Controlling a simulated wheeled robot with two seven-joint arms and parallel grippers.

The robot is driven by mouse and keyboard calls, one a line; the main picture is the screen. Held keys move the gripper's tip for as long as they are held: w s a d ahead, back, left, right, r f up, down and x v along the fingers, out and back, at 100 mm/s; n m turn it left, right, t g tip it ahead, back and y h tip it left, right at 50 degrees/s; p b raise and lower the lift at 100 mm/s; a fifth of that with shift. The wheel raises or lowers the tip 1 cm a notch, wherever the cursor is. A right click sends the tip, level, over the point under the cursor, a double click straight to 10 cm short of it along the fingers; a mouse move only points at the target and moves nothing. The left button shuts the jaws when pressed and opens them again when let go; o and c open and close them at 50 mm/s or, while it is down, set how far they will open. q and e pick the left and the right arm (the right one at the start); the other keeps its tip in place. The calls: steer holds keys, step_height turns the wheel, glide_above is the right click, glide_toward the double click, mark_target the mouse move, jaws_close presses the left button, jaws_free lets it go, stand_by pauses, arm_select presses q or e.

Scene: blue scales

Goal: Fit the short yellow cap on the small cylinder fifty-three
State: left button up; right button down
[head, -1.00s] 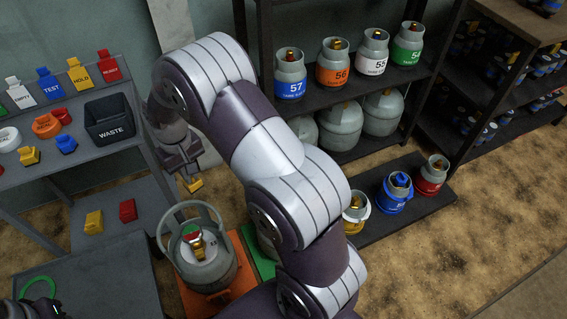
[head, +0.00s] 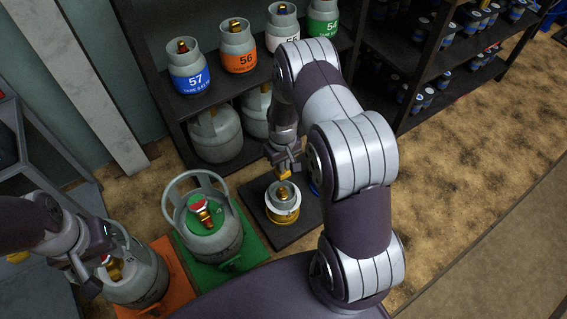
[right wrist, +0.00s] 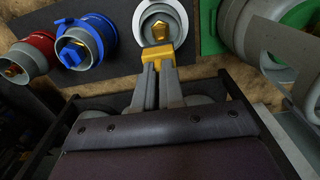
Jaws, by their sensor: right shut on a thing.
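The short yellow cap (head: 285,174) is in the tips of my right gripper (head: 284,168). The right wrist view also shows the cap (right wrist: 156,57) between the fingertips. A small grey cylinder with a yellow band (head: 282,214) and a brass valve stands upright on a dark floor board; its number is not legible. In the head view the cap is just behind and above the valve. In the right wrist view the valve (right wrist: 160,31) shows just beyond the cap; contact cannot be told. My left gripper (head: 92,275) is beside a large cylinder at lower left; its fingers are unclear.
Large grey cylinders stand on a green mat (head: 258,246) and an orange mat (head: 181,287), left of the small one. Behind is a shelf with numbered cylinders, including fifty-seven (head: 188,70). Blue (right wrist: 92,43) and red (right wrist: 33,53) banded cylinders stand beside the yellow-banded one.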

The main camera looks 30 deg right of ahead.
steer(key=shift+r, duration=0.1)
steer(key=shift+s+p, duration=0.1)
steer(key=shift+p, duration=0.2)
steer(key=b, duration=0.5)
glide_above(283, 190)
step_height(283, 190, down, 8)
steer(key=shift+p, duration=0.7)
stand_by(0.9)
steer(key=shift+f+b, duration=1.15)
steer(key=shift+f, duration=0.7)
steer(key=c, duration=1.2)
jaws_free()
steer(key=shift+o, duration=0.2)
